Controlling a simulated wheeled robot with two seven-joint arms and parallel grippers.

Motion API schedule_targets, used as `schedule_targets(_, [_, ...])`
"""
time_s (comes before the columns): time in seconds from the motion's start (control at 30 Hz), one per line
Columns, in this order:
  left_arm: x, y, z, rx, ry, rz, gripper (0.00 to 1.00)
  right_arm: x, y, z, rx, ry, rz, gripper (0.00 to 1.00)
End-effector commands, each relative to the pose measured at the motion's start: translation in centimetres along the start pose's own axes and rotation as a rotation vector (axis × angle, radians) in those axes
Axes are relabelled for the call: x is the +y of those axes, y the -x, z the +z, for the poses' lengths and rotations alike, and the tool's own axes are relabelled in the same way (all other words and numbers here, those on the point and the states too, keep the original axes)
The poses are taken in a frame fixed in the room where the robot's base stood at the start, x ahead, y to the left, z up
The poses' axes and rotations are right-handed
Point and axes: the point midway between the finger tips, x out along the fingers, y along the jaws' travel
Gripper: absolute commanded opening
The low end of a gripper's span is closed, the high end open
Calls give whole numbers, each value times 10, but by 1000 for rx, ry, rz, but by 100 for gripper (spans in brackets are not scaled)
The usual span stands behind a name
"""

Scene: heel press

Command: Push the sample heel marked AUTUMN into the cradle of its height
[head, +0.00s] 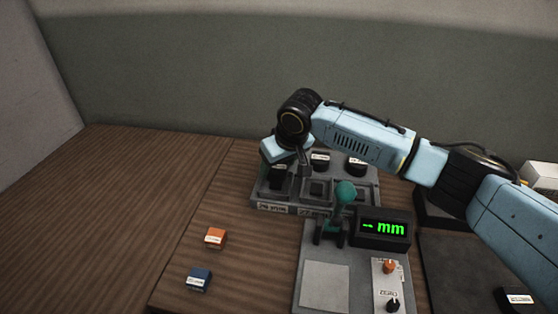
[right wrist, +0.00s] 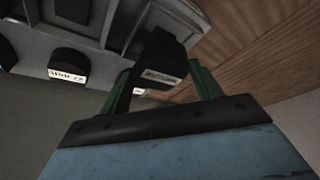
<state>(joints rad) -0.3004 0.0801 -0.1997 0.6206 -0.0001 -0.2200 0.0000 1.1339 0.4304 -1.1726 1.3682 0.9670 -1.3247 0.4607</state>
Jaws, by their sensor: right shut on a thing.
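My right gripper (head: 290,172) is over the left end of the grey cradle block (head: 300,208). In the right wrist view its two green fingers (right wrist: 162,88) are shut on a black heel (right wrist: 162,55). The heel's white label appears to read AUTUMN. The heel is at or just above the left cradle; I cannot tell if it is seated. Two other black heels with white labels, one in the middle (head: 320,161) and one at right (head: 357,167), stand along the back of the block. The front height labels are too small to read surely. My left gripper is not in view.
An orange block (head: 215,237) and a blue block (head: 199,279) lie on the table at left. The far left wood is clear.

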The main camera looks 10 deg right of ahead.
Motion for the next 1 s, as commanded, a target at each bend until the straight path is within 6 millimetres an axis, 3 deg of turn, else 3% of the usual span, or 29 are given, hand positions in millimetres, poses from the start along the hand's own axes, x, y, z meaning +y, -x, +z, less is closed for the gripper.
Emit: schedule_targets(1.0, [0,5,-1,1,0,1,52,0,-21,9,-1,-1,0,36])
